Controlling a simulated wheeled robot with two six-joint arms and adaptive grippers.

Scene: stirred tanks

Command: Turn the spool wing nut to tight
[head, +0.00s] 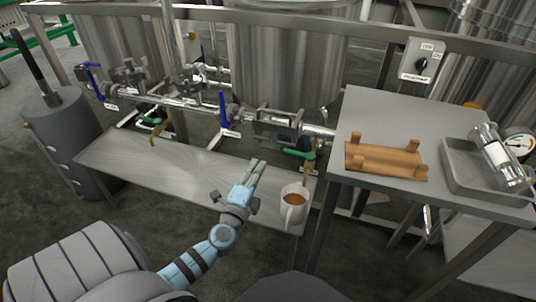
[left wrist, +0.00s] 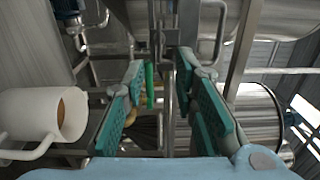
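The pipe run (head: 308,130) with its clamped fittings (head: 272,124) passes low in front of the middle tank. I cannot make out the spool wing nut for certain in either view. My left gripper (head: 257,166) reaches out over the steel bench, below and in front of this pipework, apart from it. In the left wrist view its two teal-padded fingers (left wrist: 161,75) stand apart with nothing held between them. Beyond them a green handle (left wrist: 150,84) and steel pipework show. My right gripper is not in view.
A white mug (head: 295,208) of brown liquid stands on the bench (head: 185,175) just right of my left gripper; it also shows in the left wrist view (left wrist: 42,112). A higher table (head: 385,115) at right carries a wooden rack (head: 385,160) and a tray (head: 465,180) with a steel cylinder (head: 500,160).

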